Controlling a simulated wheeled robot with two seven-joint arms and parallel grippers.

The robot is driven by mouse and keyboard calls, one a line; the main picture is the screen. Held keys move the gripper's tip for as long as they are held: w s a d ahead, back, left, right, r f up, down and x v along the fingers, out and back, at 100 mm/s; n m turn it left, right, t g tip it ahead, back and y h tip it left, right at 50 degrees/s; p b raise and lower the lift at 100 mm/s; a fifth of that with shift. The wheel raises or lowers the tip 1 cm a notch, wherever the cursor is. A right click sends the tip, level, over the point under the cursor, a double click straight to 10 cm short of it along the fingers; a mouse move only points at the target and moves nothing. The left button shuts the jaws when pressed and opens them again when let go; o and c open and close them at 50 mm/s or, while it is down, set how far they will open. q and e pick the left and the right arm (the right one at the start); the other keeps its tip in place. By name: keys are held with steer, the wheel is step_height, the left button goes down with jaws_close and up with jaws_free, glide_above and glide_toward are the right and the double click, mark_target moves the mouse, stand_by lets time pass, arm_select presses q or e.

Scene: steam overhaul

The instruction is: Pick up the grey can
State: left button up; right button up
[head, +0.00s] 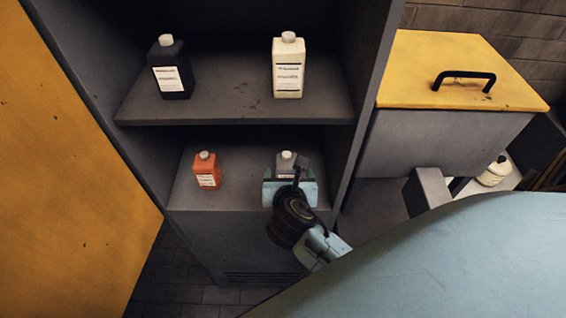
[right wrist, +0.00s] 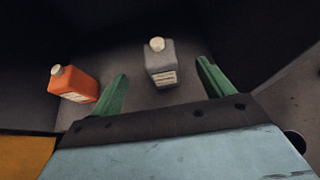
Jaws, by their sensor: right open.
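The grey can (head: 286,160) stands upright on the lower shelf of the cabinet, partly hidden behind my right gripper in the head view. It has a pale cap and a white label, and it shows whole in the right wrist view (right wrist: 159,64). My right gripper (head: 289,178) is in front of the can. In the right wrist view its two green fingers (right wrist: 163,80) are open and apart, with the can beyond and between their tips. Nothing is held between them. My left gripper is not in view.
An orange can (head: 206,171) stands left of the grey can on the lower shelf (head: 240,196). A black can (head: 169,68) and a cream can (head: 288,66) stand on the upper shelf (head: 235,107). The cabinet's side walls and a yellow door (head: 70,160) bound the space.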

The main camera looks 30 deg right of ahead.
mark_target(287, 161)
steer(key=x, duration=0.7)
steer(key=shift+w+d+f, duration=0.15)
steer(key=shift+w+d, duration=0.05)
steer(key=shift+d, duration=0.05)
steer(key=shift+a+f+b+x, duration=0.1)
steer(key=shift+f+b+x, duration=0.1)
steer(key=shift+x, duration=1.1)
steer(key=shift+a+f+b+x, duration=0.1)
steer(key=shift+a+b+x, duration=0.1)
steer(key=shift+x, duration=1.15)
steer(key=shift+r, duration=0.1)
steer(key=c, duration=1.4)
